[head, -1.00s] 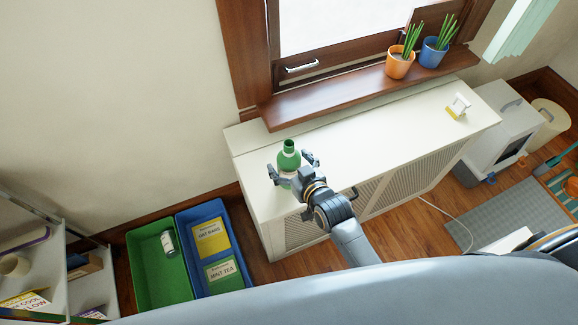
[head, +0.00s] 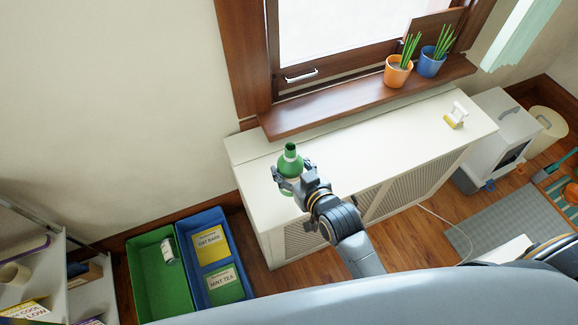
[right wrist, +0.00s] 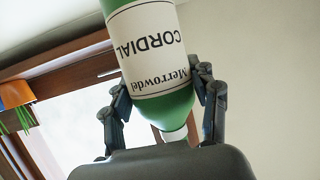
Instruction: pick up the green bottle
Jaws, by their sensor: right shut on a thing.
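The green bottle (head: 290,160) is above the left end of the white radiator cabinet (head: 350,150) in the head view. My right gripper (head: 290,180) is shut on it, with a finger on each side. In the right wrist view the bottle (right wrist: 165,105) stands between the two fingers (right wrist: 160,95), and its white label reads "Merrowdel CORDIAL". The bottle's lower part is partly hidden by the gripper in the head view. I cannot tell whether its base touches the cabinet top. My left gripper is not in view.
A small white and yellow object (head: 456,116) stands at the cabinet's right end. Orange (head: 397,72) and blue (head: 431,62) plant pots stand on the windowsill (head: 360,98) behind. A green bin (head: 148,290) and a blue bin (head: 196,290) are on the floor at left. The cabinet's middle is clear.

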